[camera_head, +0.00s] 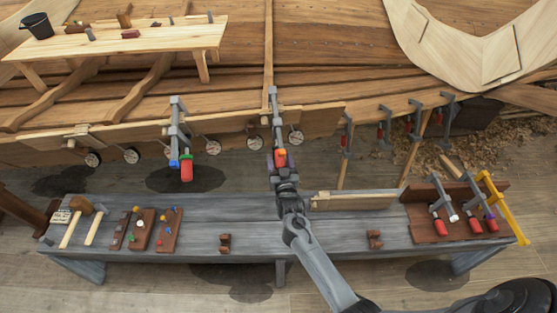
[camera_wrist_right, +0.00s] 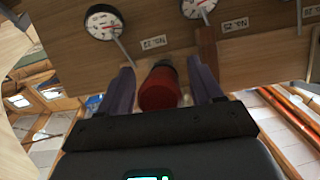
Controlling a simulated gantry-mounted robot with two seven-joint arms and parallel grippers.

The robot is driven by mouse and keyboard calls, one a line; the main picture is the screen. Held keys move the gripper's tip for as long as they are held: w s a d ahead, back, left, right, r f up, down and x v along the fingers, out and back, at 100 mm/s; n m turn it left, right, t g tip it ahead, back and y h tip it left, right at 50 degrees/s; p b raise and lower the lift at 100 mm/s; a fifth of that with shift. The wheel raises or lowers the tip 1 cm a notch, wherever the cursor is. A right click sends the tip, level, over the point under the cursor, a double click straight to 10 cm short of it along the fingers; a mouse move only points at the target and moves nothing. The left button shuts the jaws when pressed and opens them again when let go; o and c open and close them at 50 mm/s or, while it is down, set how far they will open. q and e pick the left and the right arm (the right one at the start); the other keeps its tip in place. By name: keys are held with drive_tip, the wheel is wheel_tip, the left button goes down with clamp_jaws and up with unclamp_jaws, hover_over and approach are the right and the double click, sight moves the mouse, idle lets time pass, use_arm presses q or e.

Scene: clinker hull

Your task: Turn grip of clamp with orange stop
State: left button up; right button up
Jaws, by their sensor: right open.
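The clamp with the orange stop (camera_head: 273,105) hangs on the plank edge near the middle of the head view. Its orange stop (camera_head: 281,154) shows just above my right gripper (camera_head: 282,163). In the right wrist view its red grip (camera_wrist_right: 160,90) lies between the two dark fingers, with a gap visible on each side. My right gripper is open around the grip. In the head view my gripper and wrist hide most of the grip. My left gripper is not in view.
A clamp with a blue stop and red grip (camera_head: 187,168) hangs to the left. Round dials (camera_head: 296,138) hang along the plank. Below is a grey bench (camera_head: 250,235) with mallets (camera_head: 75,225), wooden blocks and a rack of spare clamps (camera_head: 455,212). More clamps (camera_head: 384,125) hang to the right.

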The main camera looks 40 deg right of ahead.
drive_tip(key=shift+s, duration=0.1)
drive_tip(key=shift+c, duration=0.6)
drive_tip(key=c, duration=0.8)
drive_tip(key=shift+c, duration=0.3)
drive_tip(key=shift+y, duration=0.3)
drive_tip(key=shift+a+m+t+y+p, duration=0.1)
drive_tip(key=shift+m+t+y+p, duration=0.3)
drive_tip(key=shift+m, duration=0.6)
drive_tip(key=m+t+y, duration=0.1)
drive_tip(key=m+y, duration=0.1)
drive_tip(key=shift+a+m+t, duration=0.1)
drive_tip(key=shift+m+t, duration=0.2)
drive_tip(key=shift+t, duration=0.1)
drive_tip(key=shift+m+y+b, duration=0.3)
drive_tip(key=shift+r, duration=0.1)
